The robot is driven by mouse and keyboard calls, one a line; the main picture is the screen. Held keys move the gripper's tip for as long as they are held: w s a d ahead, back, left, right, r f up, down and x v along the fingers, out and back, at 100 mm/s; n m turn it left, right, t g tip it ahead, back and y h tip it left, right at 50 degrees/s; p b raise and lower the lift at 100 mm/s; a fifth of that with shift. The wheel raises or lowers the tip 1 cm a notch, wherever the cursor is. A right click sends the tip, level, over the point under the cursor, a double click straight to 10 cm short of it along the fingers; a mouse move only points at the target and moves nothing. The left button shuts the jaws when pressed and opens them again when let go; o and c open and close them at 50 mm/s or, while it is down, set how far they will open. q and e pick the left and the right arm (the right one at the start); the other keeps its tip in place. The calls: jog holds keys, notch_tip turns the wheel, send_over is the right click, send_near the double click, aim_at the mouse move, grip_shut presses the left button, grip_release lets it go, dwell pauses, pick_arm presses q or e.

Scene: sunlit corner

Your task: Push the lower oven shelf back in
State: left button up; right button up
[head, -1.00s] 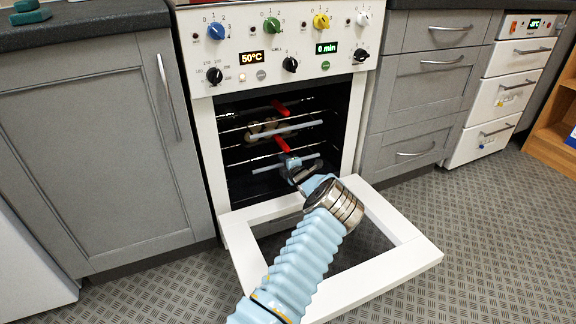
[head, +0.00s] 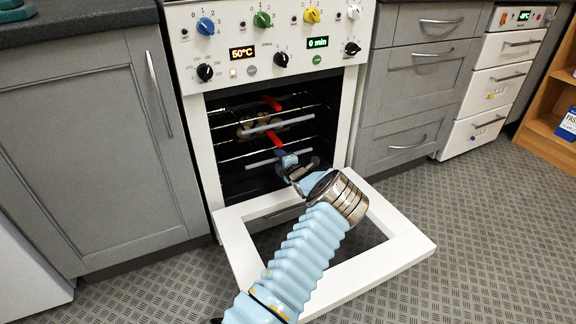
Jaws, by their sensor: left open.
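The oven (head: 199,122) stands open, its white door (head: 392,262) folded down flat in front. Inside, the lower shelf (head: 262,162) shows a pale front bar and a red piece (head: 275,140) above it. The upper shelf (head: 284,123) has a similar pale bar and carries some brownish lumps. My left gripper (head: 290,164) is open at the oven mouth, over the inner edge of the door, close to the right end of the lower shelf's bar. I cannot tell whether it touches the bar. My right gripper is not in view.
The lowered door spreads over the floor below my left arm. Grey cabinets stand left (head: 90,150) and right (head: 412,80) of the oven. White drawers (head: 500,80) and a wooden shelf unit (head: 548,130) are farther right. The patterned floor (head: 480,230) at right is clear.

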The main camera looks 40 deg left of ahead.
pick_arm(q)
jog(key=p+v, duration=0.1)
jog(key=v, duration=0.9)
jog(key=shift+s+d+p, duration=0.2)
jog(key=shift+d+p, duration=0.1)
jog(key=shift+r, duration=0.1)
